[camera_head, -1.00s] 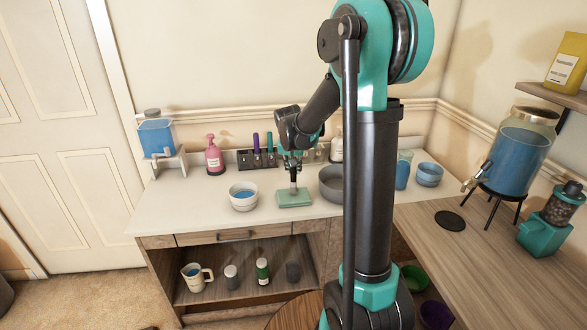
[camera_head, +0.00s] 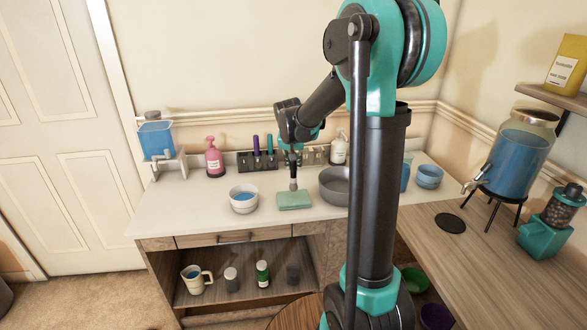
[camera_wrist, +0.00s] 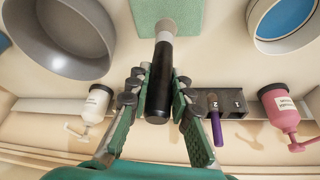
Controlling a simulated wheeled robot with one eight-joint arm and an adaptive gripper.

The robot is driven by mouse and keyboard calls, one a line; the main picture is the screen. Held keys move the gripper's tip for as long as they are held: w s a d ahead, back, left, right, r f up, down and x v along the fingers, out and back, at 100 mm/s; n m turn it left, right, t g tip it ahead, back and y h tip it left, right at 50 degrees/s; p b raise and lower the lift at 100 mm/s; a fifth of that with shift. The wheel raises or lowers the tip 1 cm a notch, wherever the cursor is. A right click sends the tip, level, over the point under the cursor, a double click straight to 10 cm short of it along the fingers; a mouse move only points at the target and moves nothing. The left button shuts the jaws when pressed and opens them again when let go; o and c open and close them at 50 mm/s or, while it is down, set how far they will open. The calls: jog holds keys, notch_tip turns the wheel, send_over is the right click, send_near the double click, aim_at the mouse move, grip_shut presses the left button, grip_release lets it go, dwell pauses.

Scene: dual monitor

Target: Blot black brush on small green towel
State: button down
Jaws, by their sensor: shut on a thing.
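The small green towel (camera_head: 294,203) lies flat on the white counter, and part of it shows at the top of the wrist view (camera_wrist: 178,12). My gripper (camera_wrist: 158,80) is shut on the black brush (camera_wrist: 159,95), around its black handle. In the head view the brush (camera_head: 294,184) hangs nearly upright, pale grey tip down, at the far edge of the towel. I cannot tell whether the tip touches the towel or is just above it. My gripper (camera_head: 291,168) is above the towel in the head view.
A white bowl of blue liquid (camera_head: 243,199) stands left of the towel, and a grey bowl (camera_head: 334,188) stands right. Behind are a dark rack (camera_head: 258,161) with a purple and a teal brush, a pink bottle (camera_head: 214,160) and a white bottle (camera_head: 339,150). The front counter is clear.

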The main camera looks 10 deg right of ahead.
jog(key=shift+r, duration=2.1)
jog(key=shift+s, duration=0.1)
